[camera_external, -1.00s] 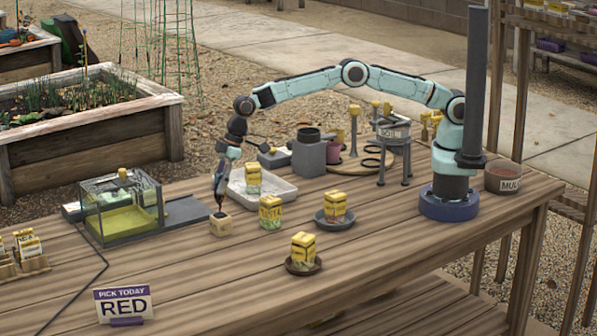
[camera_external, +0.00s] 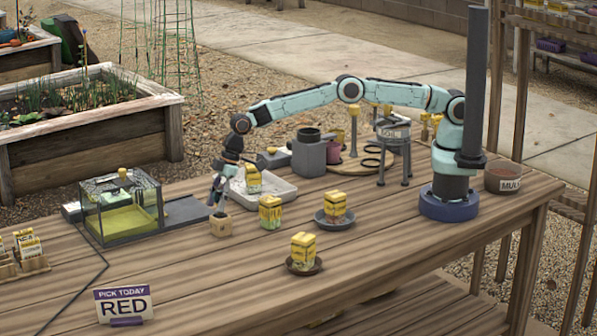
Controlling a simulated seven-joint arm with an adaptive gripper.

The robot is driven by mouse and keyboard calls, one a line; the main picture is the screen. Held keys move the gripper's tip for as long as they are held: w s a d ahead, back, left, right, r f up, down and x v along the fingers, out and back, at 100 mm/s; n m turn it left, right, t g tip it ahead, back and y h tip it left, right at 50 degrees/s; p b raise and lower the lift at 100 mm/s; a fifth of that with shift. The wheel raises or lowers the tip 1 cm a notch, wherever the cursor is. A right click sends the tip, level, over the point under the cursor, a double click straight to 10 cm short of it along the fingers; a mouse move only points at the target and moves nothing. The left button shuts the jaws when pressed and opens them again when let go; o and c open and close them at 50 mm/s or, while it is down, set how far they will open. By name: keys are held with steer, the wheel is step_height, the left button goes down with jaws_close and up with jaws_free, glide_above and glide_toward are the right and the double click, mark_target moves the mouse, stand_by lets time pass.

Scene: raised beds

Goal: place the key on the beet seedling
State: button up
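My gripper (camera_external: 217,200) points down just above and behind a small tan wooden block (camera_external: 221,224) on the table. Its fingers are too small to tell open from shut, and I cannot make out anything in them. No key can be told apart here. Several yellow-topped blocks with plant pictures stand to the right: one in the white tray (camera_external: 285,190), one on bare wood (camera_external: 270,212), one on a grey saucer (camera_external: 334,222) and one on a brown saucer (camera_external: 304,269). Their labels are too small to read, so I cannot tell which is beet.
A clear box with a yellow-green floor (camera_external: 124,213) stands to the left. A "PICK TODAY RED" sign (camera_external: 124,305) is at the front left, near seed packets in a wooden rack (camera_external: 30,265). A grey pot (camera_external: 309,155) and a soil stand (camera_external: 393,135) are behind.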

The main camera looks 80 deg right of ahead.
steer(key=v, duration=1.2)
steer(key=shift+r, duration=0.2)
steer(key=s+d+r+m+g+h, duration=0.1)
steer(key=s+d+r+m, duration=0.1)
steer(key=s+d+r, duration=0.45)
steer(key=s+d+r+m+h, duration=0.1)
steer(key=s+d+r, duration=0.25)
steer(key=s, duration=0.55)
steer(key=s+d+f+m+g, duration=0.1)
steer(key=s+d, duration=0.3)
steer(key=s, duration=0.9)
steer(key=s+d+f+m+g, duration=0.1)
steer(key=s+d+f+m, duration=0.1)
steer(key=s, duration=1)
steer(key=shift+s+d+f+m, duration=0.2)
steer(key=shift+s+d+m, duration=0.2)
steer(key=shift+d+m, duration=0.65)
steer(key=shift+d, duration=0.15)
